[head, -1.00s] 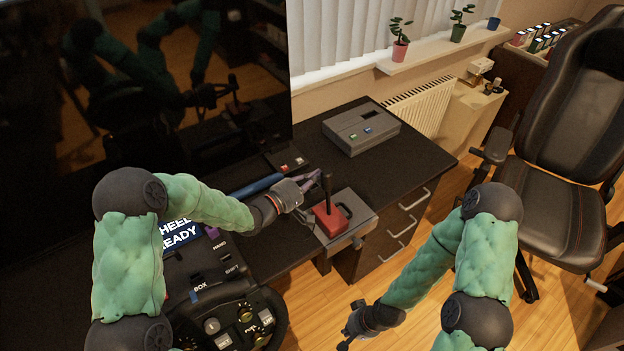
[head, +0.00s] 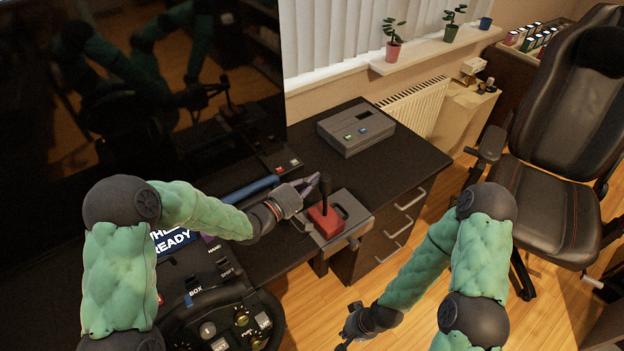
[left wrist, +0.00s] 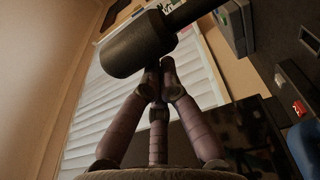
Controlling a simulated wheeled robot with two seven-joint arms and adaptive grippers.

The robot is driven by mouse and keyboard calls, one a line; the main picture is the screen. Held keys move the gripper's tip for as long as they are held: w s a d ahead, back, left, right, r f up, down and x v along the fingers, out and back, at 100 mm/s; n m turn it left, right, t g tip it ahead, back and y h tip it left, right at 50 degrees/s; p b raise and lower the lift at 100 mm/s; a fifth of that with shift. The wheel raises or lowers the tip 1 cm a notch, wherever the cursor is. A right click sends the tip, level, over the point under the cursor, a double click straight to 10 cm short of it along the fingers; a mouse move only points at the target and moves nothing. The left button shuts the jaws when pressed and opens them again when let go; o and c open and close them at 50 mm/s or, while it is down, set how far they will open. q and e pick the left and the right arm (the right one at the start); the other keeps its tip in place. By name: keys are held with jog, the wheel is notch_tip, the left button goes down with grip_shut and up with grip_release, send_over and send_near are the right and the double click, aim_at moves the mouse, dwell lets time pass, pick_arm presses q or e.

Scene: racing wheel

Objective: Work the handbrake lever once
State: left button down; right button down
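The handbrake is a black lever (head: 325,193) standing roughly upright from a red base (head: 325,217) on a grey mount at the desk's front edge. My left gripper (head: 316,181) is just left of the lever's upper part. In the left wrist view its purple fingers (left wrist: 158,68) are drawn together at the tips, with nothing seen between them. The lever's dark thick head (left wrist: 138,45) is right by the fingertips; I cannot tell whether they touch. My right gripper (head: 350,338) hangs low over the floor, away from the handbrake; its finger opening is unclear.
A grey box with buttons (head: 356,130) sits farther back on the black desk (head: 408,155). A steering wheel (head: 268,318) is at the lower left, below a large dark screen (head: 140,60). A black chair (head: 565,170) stands at right. Open floor lies before the drawers.

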aim_at(327, 188)
pick_arm(q)
jog(key=s+d+m, duration=0.1)
jog(key=s, duration=0.1)
jog(key=s+d+m, duration=0.1)
jog(key=shift+s+d+r+m+b, duration=0.15)
jog(key=shift+s+d+m+b, duration=0.15)
jog(key=shift+s+d+m, duration=0.1)
jog(key=shift+s+d, duration=0.4)
jog(key=shift+s, duration=0.25)
